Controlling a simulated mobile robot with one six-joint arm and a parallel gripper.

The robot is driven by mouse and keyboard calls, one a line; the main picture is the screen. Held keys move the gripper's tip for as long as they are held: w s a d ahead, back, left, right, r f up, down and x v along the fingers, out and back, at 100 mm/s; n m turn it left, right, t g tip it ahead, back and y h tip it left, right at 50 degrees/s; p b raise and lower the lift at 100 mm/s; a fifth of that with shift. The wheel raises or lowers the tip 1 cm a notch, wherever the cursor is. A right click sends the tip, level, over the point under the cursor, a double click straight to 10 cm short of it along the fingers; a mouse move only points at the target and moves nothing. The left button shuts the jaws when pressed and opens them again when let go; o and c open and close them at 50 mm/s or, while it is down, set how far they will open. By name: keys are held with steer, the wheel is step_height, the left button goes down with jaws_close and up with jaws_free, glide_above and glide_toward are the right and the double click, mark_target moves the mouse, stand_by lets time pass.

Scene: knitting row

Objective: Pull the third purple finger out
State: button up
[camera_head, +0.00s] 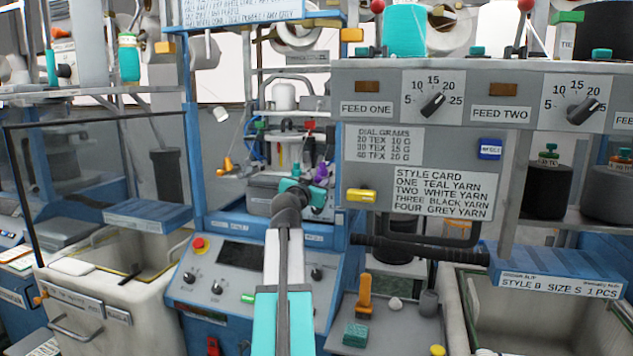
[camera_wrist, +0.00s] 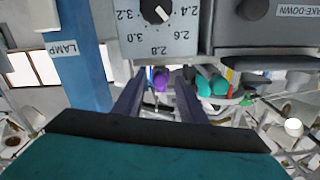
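A purple finger (camera_wrist: 161,79) shows in the wrist view, below the numbered dial plate and between the two fingers of my gripper (camera_wrist: 162,90). My gripper's fingers stand apart, with space on both sides of the purple piece. I cannot tell how far ahead of the fingertips it is. Two teal fingers (camera_wrist: 211,85) stand to its right. In the head view, purple (camera_head: 321,173) shows just right of my gripper (camera_head: 309,190), at the blue-framed machine. My arm hides part of this spot, and I cannot count the purple fingers.
A grey dial plate (camera_wrist: 157,28) and a take-down box (camera_wrist: 255,25) are close above the fingers in the wrist view. A blue post (camera_wrist: 84,60) stands left. In the head view, a control panel (camera_head: 240,280) lies below, and a style-card panel (camera_head: 440,190) stands right.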

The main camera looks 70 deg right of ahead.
jaws_close()
steer(key=shift+a+f+b, duration=0.15)
steer(key=shift+a+b, duration=0.25)
steer(key=shift+a, duration=0.15)
steer(key=shift+s+a+b, duration=0.1)
steer(key=shift+a+b, duration=0.5)
steer(key=shift+a, duration=0.35)
